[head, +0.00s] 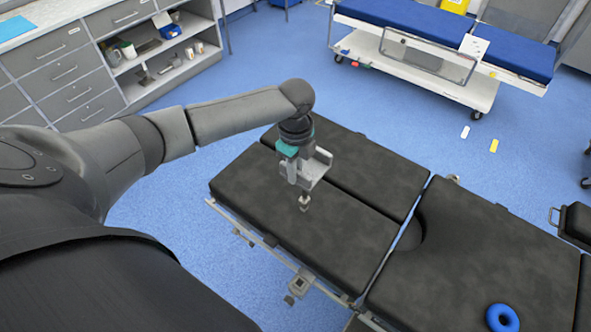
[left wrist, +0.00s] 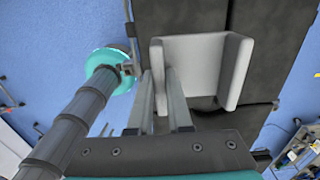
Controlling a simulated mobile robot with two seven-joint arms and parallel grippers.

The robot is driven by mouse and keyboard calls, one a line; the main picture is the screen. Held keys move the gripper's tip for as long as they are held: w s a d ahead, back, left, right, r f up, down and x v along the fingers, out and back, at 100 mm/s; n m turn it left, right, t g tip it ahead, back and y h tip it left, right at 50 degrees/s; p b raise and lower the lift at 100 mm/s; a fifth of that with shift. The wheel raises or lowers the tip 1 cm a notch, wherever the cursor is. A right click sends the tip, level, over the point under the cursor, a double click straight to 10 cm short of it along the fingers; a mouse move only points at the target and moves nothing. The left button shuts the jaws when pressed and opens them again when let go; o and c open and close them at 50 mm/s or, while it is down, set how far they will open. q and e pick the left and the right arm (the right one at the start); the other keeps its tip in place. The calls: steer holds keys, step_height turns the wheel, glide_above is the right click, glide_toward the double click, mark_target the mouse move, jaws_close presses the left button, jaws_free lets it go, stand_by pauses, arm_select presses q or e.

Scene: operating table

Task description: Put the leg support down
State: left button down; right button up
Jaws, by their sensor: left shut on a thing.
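The leg support (head: 319,170) is a light grey U-shaped trough with a small metal clamp at its lower end. In the head view it is over the near black leg pad of the operating table (head: 340,225). I cannot tell whether its lower end touches the pad. My left gripper (head: 292,172) points down and is shut on the leg support. The grasped part is partly hidden. My right gripper is not in view.
A blue ring (head: 502,318) lies on the table's body section. Metal side rails (head: 270,240) run along its near edge. A drawer cabinet (head: 60,70) stands at the far left, a blue-padded trolley (head: 440,60) at the back. Both leg pads have free room.

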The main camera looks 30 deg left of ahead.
arm_select(q)
steer(key=shift+f, duration=0.6)
steer(key=c, duration=0.8)
jaws_free()
steer(key=shift+c, duration=0.2)
step_height(320, 180, up, 13)
steer(key=shift+r, duration=0.15)
